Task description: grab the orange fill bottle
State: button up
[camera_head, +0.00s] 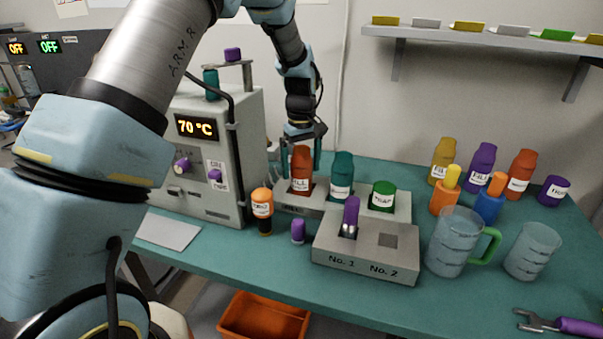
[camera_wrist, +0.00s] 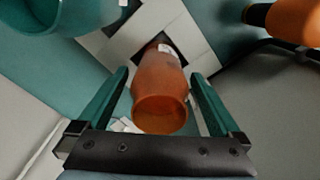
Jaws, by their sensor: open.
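The orange fill bottle (camera_head: 301,172) stands upright in a square slot of the grey rack at the back of the table. My gripper (camera_head: 304,152) is above and around its top, pointing down. In the wrist view the orange bottle (camera_wrist: 160,95) lies between the two green fingers of my gripper (camera_wrist: 161,95), with a gap on each side. The fingers are open and do not visibly touch it. Its lower part is hidden in the rack slot.
An orange-topped bottle (camera_head: 262,205) stands at front left, beside the 70 °C machine (camera_head: 205,180). A grey No. 1/No. 2 block (camera_head: 366,262) stands in front. Another orange bottle (camera_head: 521,172) is at the right.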

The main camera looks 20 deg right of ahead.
grip_shut()
dwell(0.8)
